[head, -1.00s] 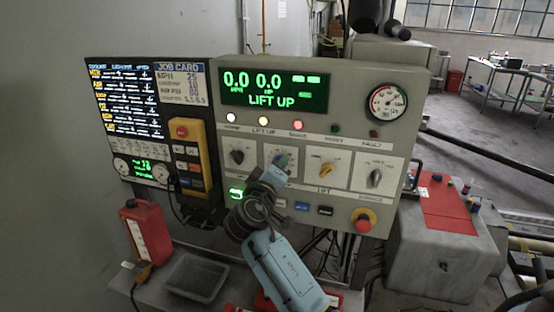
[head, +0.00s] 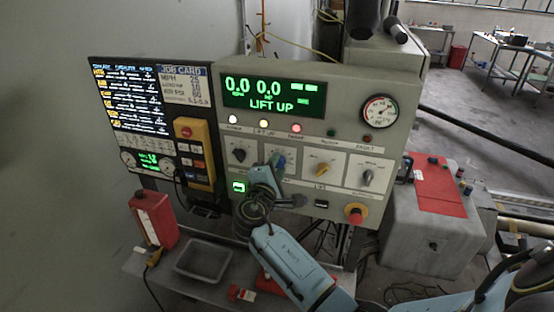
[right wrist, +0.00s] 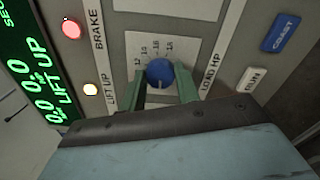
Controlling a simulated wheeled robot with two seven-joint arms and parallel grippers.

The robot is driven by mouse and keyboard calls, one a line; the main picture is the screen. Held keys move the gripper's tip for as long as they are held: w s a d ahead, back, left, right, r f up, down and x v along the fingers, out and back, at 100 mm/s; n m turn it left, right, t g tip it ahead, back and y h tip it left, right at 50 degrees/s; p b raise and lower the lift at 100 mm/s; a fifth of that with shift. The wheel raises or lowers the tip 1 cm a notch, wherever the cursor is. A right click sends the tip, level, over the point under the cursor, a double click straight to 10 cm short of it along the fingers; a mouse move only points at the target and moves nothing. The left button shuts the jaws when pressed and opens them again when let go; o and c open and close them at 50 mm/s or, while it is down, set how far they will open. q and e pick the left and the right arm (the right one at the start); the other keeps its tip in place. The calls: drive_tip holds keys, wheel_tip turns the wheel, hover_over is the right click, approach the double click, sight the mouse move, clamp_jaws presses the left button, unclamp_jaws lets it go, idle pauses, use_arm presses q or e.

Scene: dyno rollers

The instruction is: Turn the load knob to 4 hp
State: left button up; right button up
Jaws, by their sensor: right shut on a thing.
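The blue load knob (right wrist: 160,73) sits on a white scale plate beside the label "LOAD HP" in the right wrist view. My right gripper (right wrist: 163,88) has its two green fingers on either side of the knob, closed on it. In the head view this gripper (head: 276,162) is at the second knob from the left, and it partly covers the knob and its plate. I cannot read the knob's pointer setting surely. The green display (head: 273,97) reads 0.0, 0.0 and "LIFT UP". My left gripper is not in view.
A black knob (head: 239,155), a yellow knob (head: 322,169) and a grey knob (head: 367,177) share the row. A red emergency button (head: 355,213) is below right.

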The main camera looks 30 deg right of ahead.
drive_tip(key=shift+n+p, duration=0.75)
drive_tip(key=shift+n, duration=0.35)
drive_tip(key=o, duration=1)
drive_tip(key=shift+c, duration=0.2)
drive_tip(key=b+v, duration=0.2)
drive_tip(key=v, duration=1.1)
drive_tip(key=shift+a+b, duration=0.25)
drive_tip(key=shift+b, duration=0.1)
drive_tip(key=shift+s+f, duration=0.1)
